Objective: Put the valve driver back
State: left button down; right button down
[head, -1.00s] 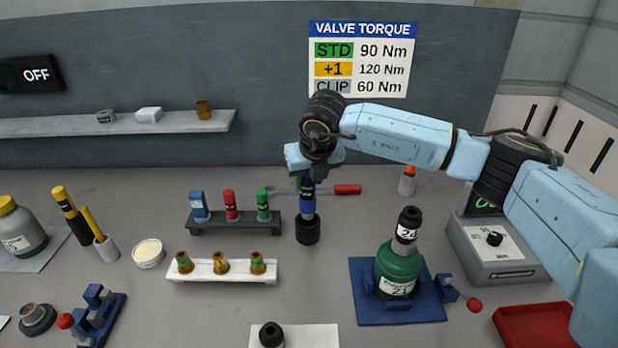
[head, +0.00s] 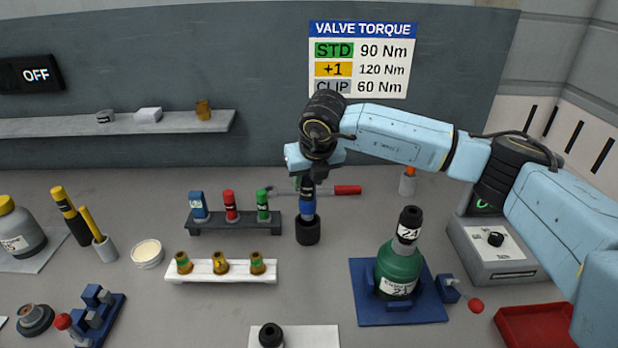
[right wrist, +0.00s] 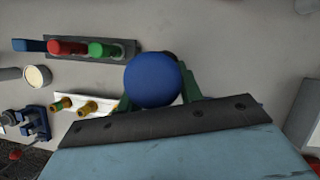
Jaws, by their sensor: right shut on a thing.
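The valve driver has a blue handle (head: 307,204) with a dark band. It stands upright, its lower end at a black cylinder (head: 307,229) on the table; I cannot tell whether that is its holder or its own socket. My right gripper (head: 308,186) is shut on the driver near its top, coming from above. In the right wrist view the driver's round blue top (right wrist: 152,80) sits between the green fingers, hiding most of what lies below it. My left gripper is not in view.
A dark rack (head: 236,228) with blue, red and green pieces is left of the driver. A white rack (head: 222,277) with brass fittings is in front. A green bottle (head: 398,266) stands on a blue base (head: 420,315) at right. A red-handled tool (head: 347,190) lies behind.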

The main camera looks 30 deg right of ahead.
aim_at(311, 196)
jog(key=shift+f+b, duration=2.7)
jog(key=shift+f, duration=0.35)
jog(key=c, duration=0.9)
grip_release()
jog(key=shift+o, duration=0.2)
jog(key=shift+f, duration=0.15)
jog(key=shift+r+p, duration=1.45)
jog(key=shift+r, duration=1.65)
jog(key=shift+r, duration=0.1)
